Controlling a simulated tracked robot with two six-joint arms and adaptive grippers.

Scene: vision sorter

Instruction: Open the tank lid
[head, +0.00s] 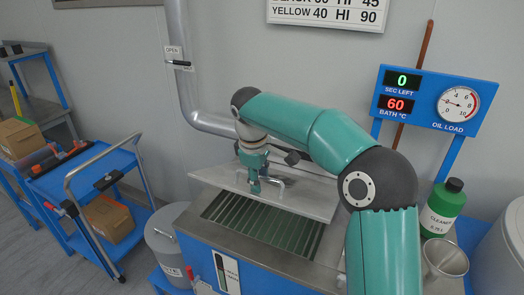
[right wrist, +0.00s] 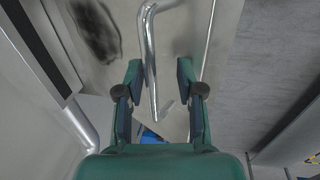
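The tank lid (head: 310,195) is a pale metal panel at the back of the tank (head: 205,228) in the head view. It stands tilted up, and a slatted interior (head: 262,228) shows below it. A bent metal handle (head: 275,179) is on the lid's face. My right gripper (head: 254,186) is at the handle. In the right wrist view my right gripper (right wrist: 158,75) has its fingers well apart, with the handle bar (right wrist: 150,60) between them; I see no clear contact. My left gripper is not in view.
A blue panel with displays and an oil load dial (head: 459,104) stands at right. A green cleaner bottle (head: 442,208) and metal cup (head: 444,259) are below it. A grey pipe (head: 181,80) runs behind the tank. A blue cart (head: 85,170) and lidded bin (head: 170,238) stand left.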

